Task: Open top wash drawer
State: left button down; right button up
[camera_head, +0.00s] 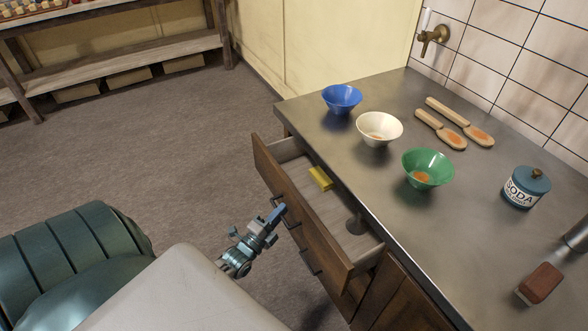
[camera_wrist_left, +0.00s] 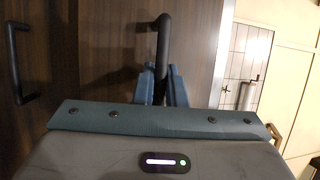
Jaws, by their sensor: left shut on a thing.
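The top wash drawer (camera_head: 337,260) is a dark wooden drawer under the metal counter, and it stands pulled out so its inside shows. My right gripper is not in view.
On the counter (camera_head: 395,215) stand blue (camera_head: 342,98), white (camera_head: 380,128) and green (camera_head: 427,168) bowls, two wooden brushes (camera_head: 441,130), a soda jar (camera_head: 526,188) and a red-brown block (camera_head: 540,283). Another handle (camera_head: 310,263) is below. Floor left of the drawer is clear.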

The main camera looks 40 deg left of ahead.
pick_arm(q)
jog(key=s+a+p, duration=0.3)
jog(key=s+a, duration=0.1)
jog(key=s, duration=0.6)
jog(key=s+a+p, duration=0.3)
jog(key=s+a, duration=0.2)
jog(key=s, duration=0.6)
jog(key=shift+s, duration=0.2)
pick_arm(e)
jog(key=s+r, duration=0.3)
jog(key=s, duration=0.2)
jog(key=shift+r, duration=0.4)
pick_arm(q)
jog(key=shift+d, duration=0.1)
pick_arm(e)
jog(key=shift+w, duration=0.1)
pick_arm(q)
jog(key=c, duration=1.5)
grip_release()
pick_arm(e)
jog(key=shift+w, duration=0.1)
